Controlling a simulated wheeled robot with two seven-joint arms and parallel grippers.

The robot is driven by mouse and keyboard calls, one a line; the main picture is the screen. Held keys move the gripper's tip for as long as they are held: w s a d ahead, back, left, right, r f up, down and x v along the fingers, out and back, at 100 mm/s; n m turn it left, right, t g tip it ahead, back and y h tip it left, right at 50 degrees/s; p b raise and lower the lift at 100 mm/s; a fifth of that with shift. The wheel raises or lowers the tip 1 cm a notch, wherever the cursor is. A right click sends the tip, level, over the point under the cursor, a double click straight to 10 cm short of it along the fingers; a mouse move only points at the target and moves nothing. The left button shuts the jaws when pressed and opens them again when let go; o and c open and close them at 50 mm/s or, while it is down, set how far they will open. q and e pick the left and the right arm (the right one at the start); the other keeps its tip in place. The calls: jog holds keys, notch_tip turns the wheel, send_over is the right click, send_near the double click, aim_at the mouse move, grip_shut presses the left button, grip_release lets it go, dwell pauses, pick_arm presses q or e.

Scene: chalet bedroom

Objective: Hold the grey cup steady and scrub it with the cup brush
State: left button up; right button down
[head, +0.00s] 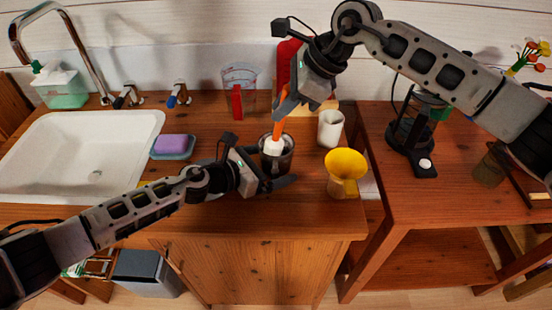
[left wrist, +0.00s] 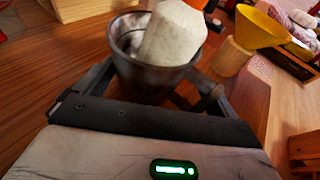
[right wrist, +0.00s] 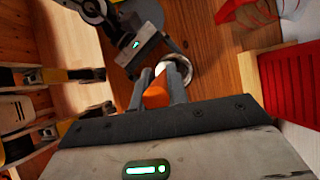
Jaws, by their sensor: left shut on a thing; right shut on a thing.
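The grey cup (head: 286,160) stands on the wooden counter, right of the sink. My left gripper (head: 276,176) is shut on the cup from the left and front; the left wrist view shows the metallic cup (left wrist: 140,78) between its fingers. The cup brush has an orange handle (head: 279,128) and a white head (head: 274,147). My right gripper (head: 288,104) is shut on the orange handle (right wrist: 155,93) above the cup. The brush's white head (left wrist: 172,35) sits in the cup's mouth, partly inside. Its lower end is hidden by the cup wall.
A yellow funnel-shaped vessel (head: 345,170) and a white cup (head: 331,128) stand close on the right. A purple sponge (head: 171,143) in a dish and the white sink (head: 90,140) lie left. A measuring jug (head: 239,85) and red object (head: 288,62) stand behind.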

jog(key=shift+w+r, duration=0.1)
jog(key=shift+r, duration=0.65)
jog(key=shift+s+f, duration=0.2)
jog(key=shift+f, duration=1.25)
jog(key=shift+w+r, duration=0.15)
jog(key=shift+r, duration=1.3)
jog(key=shift+f, duration=1.45)
jog(key=shift+r, duration=1.45)
jog(key=shift+f, duration=1.45)
jog(key=shift+r, duration=0.1)
